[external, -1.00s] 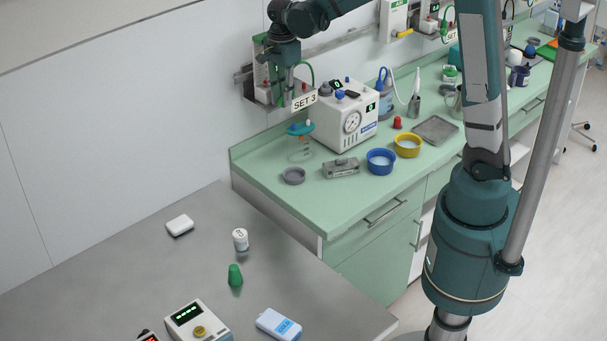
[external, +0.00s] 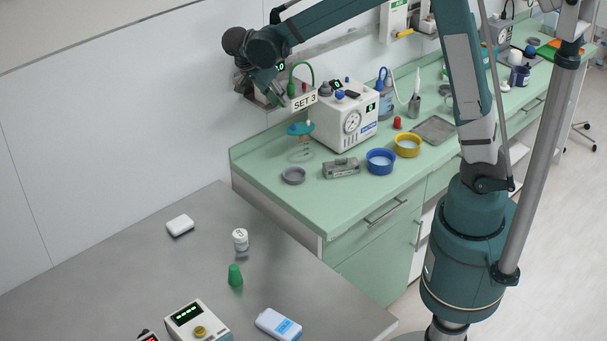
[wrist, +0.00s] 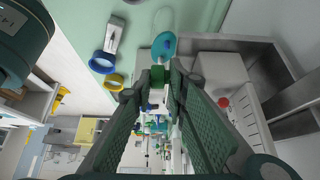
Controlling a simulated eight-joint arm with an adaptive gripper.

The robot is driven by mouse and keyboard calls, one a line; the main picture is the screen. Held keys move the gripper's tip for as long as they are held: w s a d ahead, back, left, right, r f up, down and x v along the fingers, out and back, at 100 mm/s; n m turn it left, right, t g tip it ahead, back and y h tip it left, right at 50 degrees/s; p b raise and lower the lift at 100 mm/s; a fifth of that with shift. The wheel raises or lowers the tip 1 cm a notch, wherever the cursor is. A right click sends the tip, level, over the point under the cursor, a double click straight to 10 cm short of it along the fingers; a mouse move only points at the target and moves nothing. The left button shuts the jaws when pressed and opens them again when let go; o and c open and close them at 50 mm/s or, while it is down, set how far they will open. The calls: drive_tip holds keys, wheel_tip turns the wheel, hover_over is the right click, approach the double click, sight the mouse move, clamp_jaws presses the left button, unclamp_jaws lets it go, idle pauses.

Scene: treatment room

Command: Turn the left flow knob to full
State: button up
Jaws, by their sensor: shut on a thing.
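My gripper (external: 276,97) is at the wall-mounted flow unit (external: 243,84) beside the SET 3 label (external: 304,101), tilted down to the right. In the wrist view, my gripper (wrist: 162,76) has its two long fingers converging on a small part, apparently the left flow knob. The fingers hide most of that part, so its setting cannot be read. A red knob (wrist: 222,102) on the white body of the unit lies to the right of the fingers, apart from them. A teal disc (wrist: 164,45) shows just beyond the fingertips.
A green hose (external: 301,65) arches close beside my gripper. The white pump box (external: 347,115) stands to its right on the green counter. A blue bowl (external: 381,161) and yellow bowl (external: 408,146) stand there. The steel table (external: 120,275) lies in front.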

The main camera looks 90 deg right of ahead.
drive_tip(key=shift+a+f+g+h+b, duration=0.25)
drive_tip(key=shift+a+g+h+b, duration=0.05)
drive_tip(key=shift+g+b, duration=0.1)
drive_tip(key=shift+s, duration=0.1)
drive_tip(key=o, duration=0.7)
drive_tip(key=shift+r, duration=0.15)
drive_tip(key=shift+o, duration=0.2)
drive_tip(key=shift+r, duration=0.15)
drive_tip(key=v, duration=1.1)
drive_tip(key=shift+w+a, duration=0.3)
drive_tip(key=shift+w, duration=0.1)
drive_tip(key=shift+r, duration=0.15)
